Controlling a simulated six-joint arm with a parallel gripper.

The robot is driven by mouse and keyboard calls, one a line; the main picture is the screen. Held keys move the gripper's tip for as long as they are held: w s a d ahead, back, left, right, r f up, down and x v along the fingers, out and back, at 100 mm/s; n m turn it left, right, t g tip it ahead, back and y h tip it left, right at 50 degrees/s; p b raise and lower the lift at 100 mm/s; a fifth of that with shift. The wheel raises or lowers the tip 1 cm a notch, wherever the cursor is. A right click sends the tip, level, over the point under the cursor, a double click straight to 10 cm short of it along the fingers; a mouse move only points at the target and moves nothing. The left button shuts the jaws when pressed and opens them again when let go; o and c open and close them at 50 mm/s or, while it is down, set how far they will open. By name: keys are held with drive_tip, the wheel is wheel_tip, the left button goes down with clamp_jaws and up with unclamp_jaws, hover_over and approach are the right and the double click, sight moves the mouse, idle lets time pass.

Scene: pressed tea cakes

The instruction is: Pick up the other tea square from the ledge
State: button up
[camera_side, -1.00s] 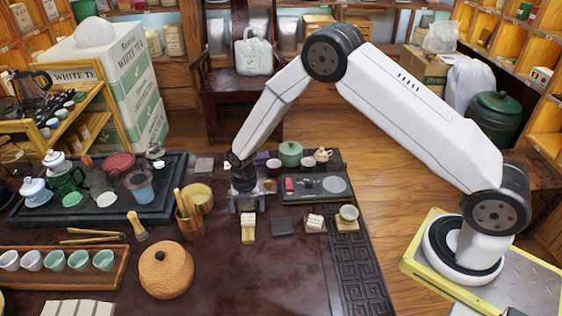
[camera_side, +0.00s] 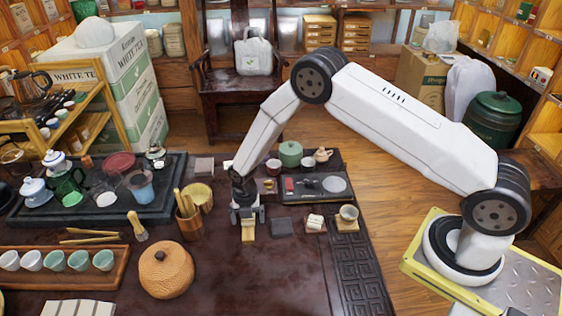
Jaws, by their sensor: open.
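My gripper (camera_side: 248,214) points down with its fingers apart, over a small pale wooden block-like stand (camera_side: 248,234) on the dark table. The fingers sit on either side of the stand's upper end and hide what is on top of it; I cannot tell whether they touch it. A small pale wrapped square (camera_side: 315,222) with reddish marks lies further right, clear of my gripper. Which of these is the ledge is too small to tell.
A black tray (camera_side: 312,198) with a red item stands behind right. A cup (camera_side: 349,212) sits on a wooden coaster at right. A copper holder of utensils (camera_side: 188,223) and a woven round jar (camera_side: 166,270) stand left.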

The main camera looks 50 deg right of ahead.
idle(0.3)
drive_tip(key=c, duration=1.3)
drive_tip(key=shift+r, duration=0.2)
drive_tip(key=shift+r, duration=0.6)
drive_tip(key=s+r, duration=0.3)
drive_tip(key=s, duration=0.1)
drive_tip(key=s+d+r, duration=0.1)
drive_tip(key=s+r, duration=0.3)
drive_tip(key=s, duration=0.1)
drive_tip(key=s+r, duration=0.4)
drive_tip(key=s, duration=0.1)
drive_tip(key=shift+d+r, duration=0.2)
drive_tip(key=shift+d, duration=0.05)
